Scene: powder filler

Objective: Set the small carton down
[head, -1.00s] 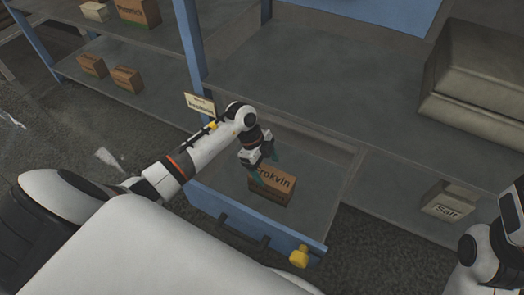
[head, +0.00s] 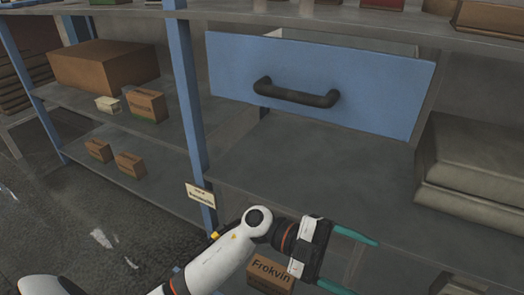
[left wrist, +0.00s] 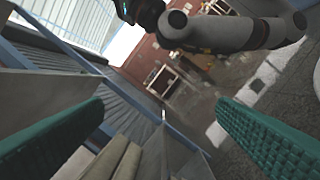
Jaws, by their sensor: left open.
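The small brown carton marked "Frokvin" (head: 270,273) sits at the bottom edge of the head view, partly hidden by my left arm. Its base is hard to make out there. My left gripper (head: 366,267) is open, with its teal fingers spread and pointing right. It is to the right of the carton and apart from it. In the left wrist view both fingers (left wrist: 160,125) stand wide apart with nothing held between them. My right gripper is not in view.
An open blue drawer with a dark handle (head: 296,94) juts out above. A blue post (head: 187,100) divides the shelves. Several brown boxes, one large (head: 105,68), stand on the left shelves. Thick grey stacked slabs (head: 470,170) lie at right. The shelf between is largely clear.

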